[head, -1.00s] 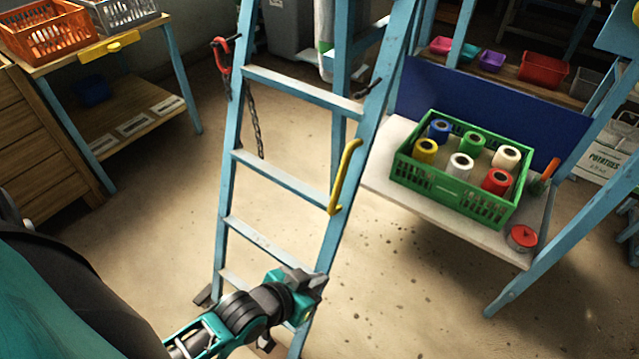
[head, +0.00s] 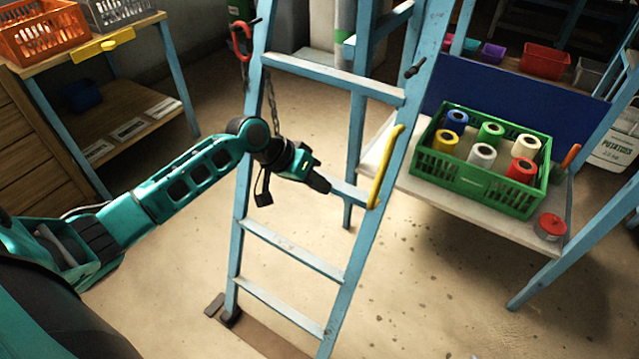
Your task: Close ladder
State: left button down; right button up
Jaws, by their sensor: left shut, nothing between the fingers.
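The light blue ladder (head: 340,82) stands upright in the middle of the head view, with rungs between two front rails. A blue rear leg (head: 357,125) shows behind the front frame, apart from it at floor level. A yellow handle (head: 386,165) is on the right rail. A red hook (head: 241,42) and a dark chain (head: 271,105) hang by the left rail. My left gripper (head: 325,186) is shut and empty, in front of the ladder at a middle rung, left of the yellow handle. Whether it touches the rung cannot be told. The ladder's top is out of view. My right gripper is not in view.
A low bench (head: 480,208) on the right holds a green crate (head: 475,194) of several thread spools and a red-lidded tin (head: 551,226). A wooden shelf table (head: 120,130) stands at the left. The floor in front of the bench is clear.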

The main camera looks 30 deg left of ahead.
pick_arm(q)
jog(key=d+f, duration=0.1)
jog(key=d, duration=0.1)
jog(key=w+d+f, duration=0.1)
jog(key=d, duration=0.1)
jog(key=w+d+f, duration=0.1)
jog(key=d+f, duration=0.1)
jog(key=d, duration=0.1)
jog(key=shift+w+b, duration=0.25)
jog(key=shift+b, duration=0.15)
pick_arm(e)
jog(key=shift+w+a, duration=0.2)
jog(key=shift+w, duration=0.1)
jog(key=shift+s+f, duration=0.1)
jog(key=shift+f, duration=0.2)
pick_arm(q)
jog(key=shift+d, duration=0.15)
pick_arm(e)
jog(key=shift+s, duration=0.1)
